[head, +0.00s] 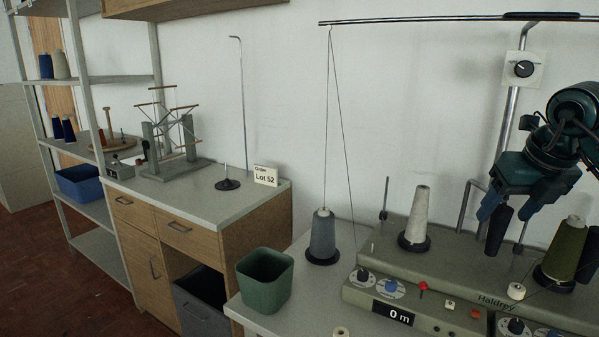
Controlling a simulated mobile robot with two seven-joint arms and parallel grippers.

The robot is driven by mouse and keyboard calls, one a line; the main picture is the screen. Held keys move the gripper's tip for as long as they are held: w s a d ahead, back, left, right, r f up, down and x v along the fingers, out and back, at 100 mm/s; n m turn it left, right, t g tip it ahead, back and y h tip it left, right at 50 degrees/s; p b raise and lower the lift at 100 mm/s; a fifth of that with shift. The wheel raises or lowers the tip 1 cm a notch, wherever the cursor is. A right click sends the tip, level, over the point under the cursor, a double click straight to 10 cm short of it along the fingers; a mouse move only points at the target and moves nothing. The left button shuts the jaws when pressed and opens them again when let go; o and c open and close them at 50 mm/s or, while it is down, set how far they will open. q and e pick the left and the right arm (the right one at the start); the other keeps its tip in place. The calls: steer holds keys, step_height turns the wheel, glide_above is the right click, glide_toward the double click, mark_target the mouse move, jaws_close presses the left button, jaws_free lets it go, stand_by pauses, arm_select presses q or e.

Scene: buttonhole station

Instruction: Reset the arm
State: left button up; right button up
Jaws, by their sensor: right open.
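My right gripper (508,211) hangs at the right side of the head view, above the back of the green-grey winding machine (455,268). Its blue fingers point down and are apart. I see nothing held between them. My left gripper is not in view.
A grey cone (322,237) stands on the table, with thread rising to the overhead rod (450,18). A green bin (265,281) sits at the table's left edge. A metal post (509,105) with a dial box (523,69) rises behind my gripper. A cabinet (190,240) stands left.

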steer(key=a+f+n+g+y, duration=0.25)
steer(key=a+f+y, duration=0.35)
steer(key=a+f, duration=0.5)
steer(key=s+a+m+t+y+p, duration=0.1)
steer(key=s+a+m+y, duration=0.15)
steer(key=a+y, duration=0.5)
steer(key=s+a+m+t+y, duration=0.15)
steer(key=s+a+y, duration=0.3)
steer(key=a, duration=0.65)
steer(key=s+d+f+m+t+h+p, duration=0.15)
steer(key=d+f+m+t+h, duration=0.4)
steer(key=m, duration=0.75)
steer(key=s+d+f+m+t+h, duration=0.2)
steer(key=f+m+t+h, duration=0.45)
steer(key=f+m, duration=0.5)
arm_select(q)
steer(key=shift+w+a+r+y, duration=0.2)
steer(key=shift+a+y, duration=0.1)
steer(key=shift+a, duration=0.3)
arm_select(e)
steer(key=s+d+f+m+g+h, duration=0.1)
steer(key=s+f+m+g+h, duration=0.1)
steer(key=s+f+m+g, duration=0.4)
steer(key=s+f+m, duration=0.1)
steer(key=s+f, duration=0.4)
steer(key=shift+s+d+h, duration=0.3)
steer(key=shift+h, duration=0.1)
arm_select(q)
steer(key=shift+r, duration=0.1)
